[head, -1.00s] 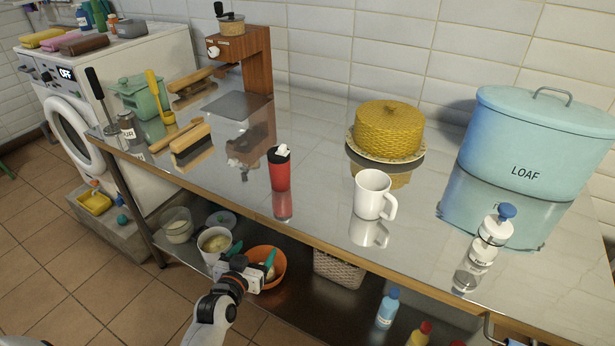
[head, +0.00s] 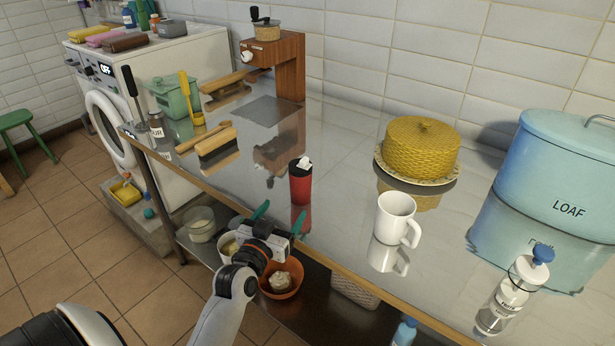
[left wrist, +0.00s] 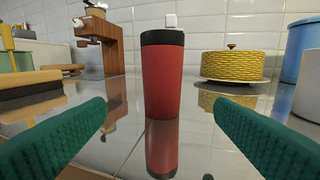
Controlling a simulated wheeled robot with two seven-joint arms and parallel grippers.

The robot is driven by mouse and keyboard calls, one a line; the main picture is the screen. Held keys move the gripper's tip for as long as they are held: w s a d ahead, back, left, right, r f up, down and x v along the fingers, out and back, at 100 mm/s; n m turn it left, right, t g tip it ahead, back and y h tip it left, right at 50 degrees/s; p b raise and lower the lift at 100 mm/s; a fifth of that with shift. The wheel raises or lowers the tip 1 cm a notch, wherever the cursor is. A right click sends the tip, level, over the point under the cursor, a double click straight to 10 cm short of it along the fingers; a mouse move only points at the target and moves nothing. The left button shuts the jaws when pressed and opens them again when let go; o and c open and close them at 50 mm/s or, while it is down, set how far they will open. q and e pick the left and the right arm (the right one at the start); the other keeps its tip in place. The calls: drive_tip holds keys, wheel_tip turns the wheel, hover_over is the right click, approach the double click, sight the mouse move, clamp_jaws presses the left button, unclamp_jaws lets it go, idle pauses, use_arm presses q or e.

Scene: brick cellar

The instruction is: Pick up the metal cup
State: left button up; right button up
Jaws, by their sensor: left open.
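A red cup (head: 300,186) with a black lid and white top stands upright on the shiny metal counter (head: 335,150), near its front edge; it looks like the metal cup. In the left wrist view the red cup (left wrist: 162,80) is upright and centred between the green fingers. My left gripper (head: 280,214) is open and empty, just in front of the cup at the counter's front edge. The left wrist view shows a finger on each side of the cup (left wrist: 159,104), with gaps and no contact visible. My right gripper is not in view.
A white mug (head: 395,217) stands right of the cup; a yellow woven cake cover (head: 421,146) is behind it. A brush (head: 216,144) lies to the left. A wooden grinder (head: 288,60) stands at the back. The counter around the cup is clear.

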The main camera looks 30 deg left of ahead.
sight(303, 181)
use_arm(q)
drive_tip(key=w, duration=0.4)
drive_tip(key=w+a, duration=0.1)
drive_tip(key=w, duration=0.3)
drive_tip(key=w+a+p, duration=0.1)
drive_tip(key=w, duration=0.3)
drive_tip(key=shift+w+r, duration=0.15)
drive_tip(key=shift+r, duration=0.1)
drive_tip(key=shift+d, duration=0.1)
drive_tip(key=c, duration=1)
drive_tip(key=shift+r, duration=0.1)
drive_tip(key=shift+c, duration=0.7)
drive_tip(key=shift+r, duration=0.1)
